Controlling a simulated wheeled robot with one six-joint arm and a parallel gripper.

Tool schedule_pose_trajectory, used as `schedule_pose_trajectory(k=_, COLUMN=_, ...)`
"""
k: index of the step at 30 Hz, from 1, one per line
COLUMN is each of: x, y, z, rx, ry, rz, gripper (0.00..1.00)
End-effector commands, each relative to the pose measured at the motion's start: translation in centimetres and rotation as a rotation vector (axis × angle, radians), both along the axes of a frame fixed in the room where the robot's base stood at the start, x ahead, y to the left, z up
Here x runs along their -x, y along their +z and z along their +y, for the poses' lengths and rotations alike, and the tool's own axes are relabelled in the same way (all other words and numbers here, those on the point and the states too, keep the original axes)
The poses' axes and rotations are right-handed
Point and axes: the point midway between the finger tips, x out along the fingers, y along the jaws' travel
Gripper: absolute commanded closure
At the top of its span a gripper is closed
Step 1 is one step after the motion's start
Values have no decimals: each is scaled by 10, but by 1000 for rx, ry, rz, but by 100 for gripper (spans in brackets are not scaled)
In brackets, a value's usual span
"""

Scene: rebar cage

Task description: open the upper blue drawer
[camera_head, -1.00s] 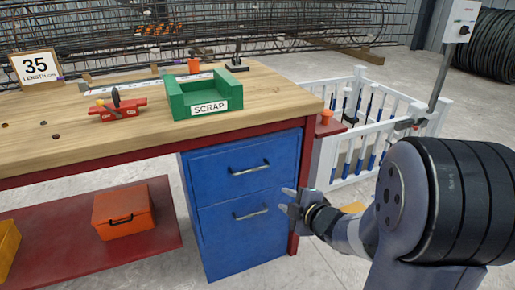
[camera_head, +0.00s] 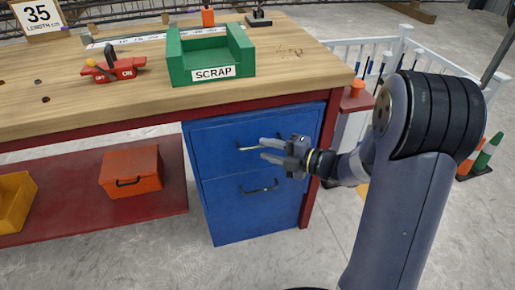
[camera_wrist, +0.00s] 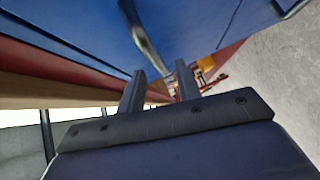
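The blue cabinet under the workbench has an upper drawer (camera_head: 215,146) and a lower drawer (camera_head: 230,205), both shut. The upper drawer's metal handle (camera_head: 247,147) shows only in part, as my gripper (camera_head: 262,148) covers its right end. My gripper is open, its two fingers pointing left at the upper handle. In the wrist view the handle (camera_wrist: 143,38) runs down toward the space between the fingertips of my gripper (camera_wrist: 160,68). I cannot tell whether the fingers are around the handle or just in front of it. The lower handle (camera_head: 260,187) is clear of the gripper.
The workbench (camera_head: 140,108) overhangs the cabinet, with a green SCRAP box (camera_head: 210,55) on top. An orange toolbox (camera_head: 131,172) and a yellow bin (camera_head: 14,202) sit on the red lower shelf (camera_head: 85,213). The floor before the cabinet is clear.

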Motion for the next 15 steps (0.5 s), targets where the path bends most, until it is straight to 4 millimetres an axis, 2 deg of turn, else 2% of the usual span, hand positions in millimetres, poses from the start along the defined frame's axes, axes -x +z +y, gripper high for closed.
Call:
schedule_pose_trajectory(k=1, x=-4, y=-4, z=9, rx=0, ry=3, rz=-1, gripper=68)
schedule_pose_trajectory(k=6, x=-14, y=-6, z=28, rx=0, ry=2, rz=0, gripper=68)
schedule_pose_trajectory(k=15, x=-20, y=-6, z=36, rx=-1, ry=-2, rz=2, gripper=68)
